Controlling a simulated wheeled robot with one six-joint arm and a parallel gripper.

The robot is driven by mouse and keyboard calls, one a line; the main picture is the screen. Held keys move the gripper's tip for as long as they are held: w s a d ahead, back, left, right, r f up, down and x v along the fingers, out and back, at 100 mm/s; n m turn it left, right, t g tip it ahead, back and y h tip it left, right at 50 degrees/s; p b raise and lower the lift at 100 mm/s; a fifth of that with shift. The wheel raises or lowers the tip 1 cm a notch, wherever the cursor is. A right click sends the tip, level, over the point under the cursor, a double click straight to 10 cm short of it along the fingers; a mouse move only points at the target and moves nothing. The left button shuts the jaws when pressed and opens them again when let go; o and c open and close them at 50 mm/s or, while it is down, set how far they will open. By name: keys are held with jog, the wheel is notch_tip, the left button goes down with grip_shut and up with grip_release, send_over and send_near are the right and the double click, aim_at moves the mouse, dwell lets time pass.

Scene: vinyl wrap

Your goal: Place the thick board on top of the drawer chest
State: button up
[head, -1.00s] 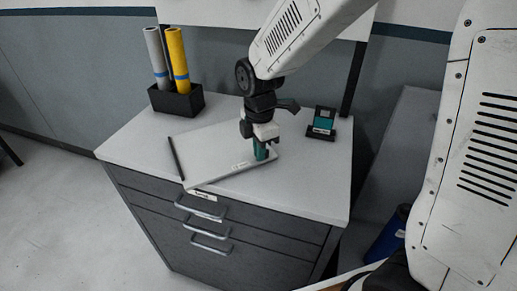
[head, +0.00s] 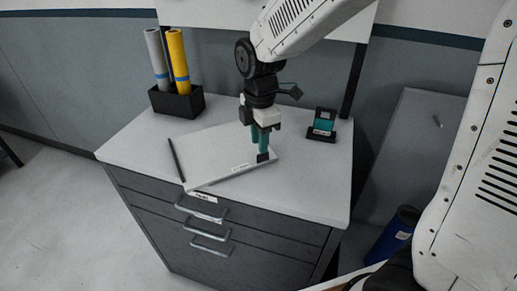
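The drawer chest (head: 290,199) is grey with a white top and several drawer handles. The thick board (head: 205,152), a flat white slab, lies on the chest top, turned at an angle, with its front corner near the chest's front edge. My gripper (head: 261,152) has teal fingers pointing down at the board's right end. The fingers are at or just above the board. I cannot tell whether they touch it or whether there is a gap between them.
A black pen-like stick (head: 176,159) lies at the board's left. A black holder (head: 177,101) with grey and yellow rolls stands at the back left. A small teal item in a black stand (head: 322,125) is at the right. A blue bin (head: 392,236) stands on the floor.

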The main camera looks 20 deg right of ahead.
notch_tip(320, 180, up, 8)
jog(key=s+d+m, duration=0.4)
jog(key=s+m, duration=0.2)
jog(key=s, duration=0.1)
jog(key=s+d+r+m, duration=0.1)
jog(key=s+d+m, duration=0.3)
jog(key=s+m, duration=0.3)
jog(key=s+d+r+m+t, duration=0.1)
jog(key=s+d+m, duration=0.3)
jog(key=s+m, duration=0.3)
jog(key=shift+s+r, duration=0.2)
jog(key=shift+s, duration=0.75)
